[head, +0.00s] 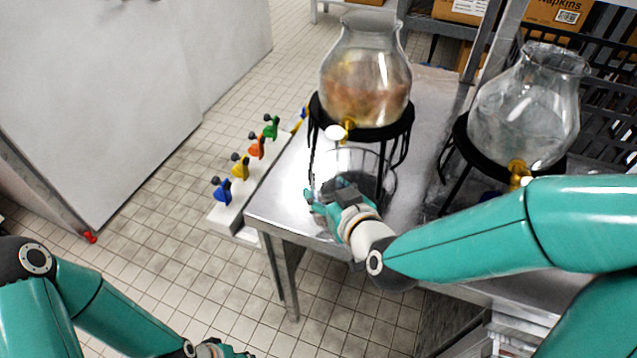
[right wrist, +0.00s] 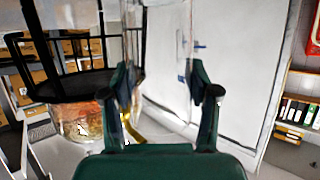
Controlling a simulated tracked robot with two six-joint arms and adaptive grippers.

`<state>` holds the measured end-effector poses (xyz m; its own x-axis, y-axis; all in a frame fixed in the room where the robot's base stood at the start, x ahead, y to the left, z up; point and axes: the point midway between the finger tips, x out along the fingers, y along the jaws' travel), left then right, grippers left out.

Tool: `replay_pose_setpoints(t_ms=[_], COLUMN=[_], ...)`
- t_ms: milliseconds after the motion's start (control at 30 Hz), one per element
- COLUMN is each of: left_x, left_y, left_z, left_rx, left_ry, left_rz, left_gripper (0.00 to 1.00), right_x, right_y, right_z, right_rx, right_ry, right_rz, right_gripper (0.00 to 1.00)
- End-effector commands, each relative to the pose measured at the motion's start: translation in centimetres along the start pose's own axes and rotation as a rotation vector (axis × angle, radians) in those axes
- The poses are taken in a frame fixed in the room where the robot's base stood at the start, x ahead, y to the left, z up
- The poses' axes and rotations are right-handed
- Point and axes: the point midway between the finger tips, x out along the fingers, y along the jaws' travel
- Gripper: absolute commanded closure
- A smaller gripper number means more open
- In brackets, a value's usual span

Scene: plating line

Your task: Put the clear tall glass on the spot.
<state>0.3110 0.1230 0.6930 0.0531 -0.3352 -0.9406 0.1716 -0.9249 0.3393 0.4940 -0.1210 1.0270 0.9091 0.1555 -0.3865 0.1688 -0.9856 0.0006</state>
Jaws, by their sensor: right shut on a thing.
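The clear tall glass (head: 350,166) is on or just above the metal table, below the yellow tap of the left dispenser and in front of its black stand. I cannot tell if its base touches the table. My right gripper (head: 338,198) is shut on the glass. In the right wrist view the glass (right wrist: 163,60) shows faintly as a see-through wall between the two fingers (right wrist: 165,95). I do not make out a marked spot in either view. My left gripper (head: 222,348) is low at the bottom edge, mostly cut off, its fingers unclear.
The left dispenser (head: 365,85) holds an orange-brown drink. A second dispenser (head: 530,108) stands to the right on its own black stand. Coloured taps, including a yellow one (head: 240,168), line a white strip beside the table (head: 285,205). Black crates (head: 590,100) stand behind.

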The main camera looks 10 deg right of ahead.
Motion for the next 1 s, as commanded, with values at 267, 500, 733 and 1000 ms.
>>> replay_pose_setpoints(t_ms=[267,500,733,1000], left_x=[-0.1,0.7,0.6,0.2], left_y=[0.1,-0.3,-0.2,-0.1], left_z=[0.0,0.0,0.0,0.0], left_rx=[0.0,0.0,0.0,0.0], left_ry=[0.0,0.0,0.0,0.001], left_rz=[0.0,0.0,0.0,0.0], left_gripper=[0.6,0.6,0.6,0.6], right_x=[1.5,3.1,4.3,5.8], right_y=[-0.4,0.3,1.3,2.8], right_z=[0.9,2.0,1.9,1.3], right_rx=[-0.012,-0.013,-0.013,-0.013], right_ry=[0.004,0.005,0.006,0.006], right_rz=[-0.025,-0.031,-0.033,-0.033], right_gripper=[0.89,0.89,0.89,0.89])
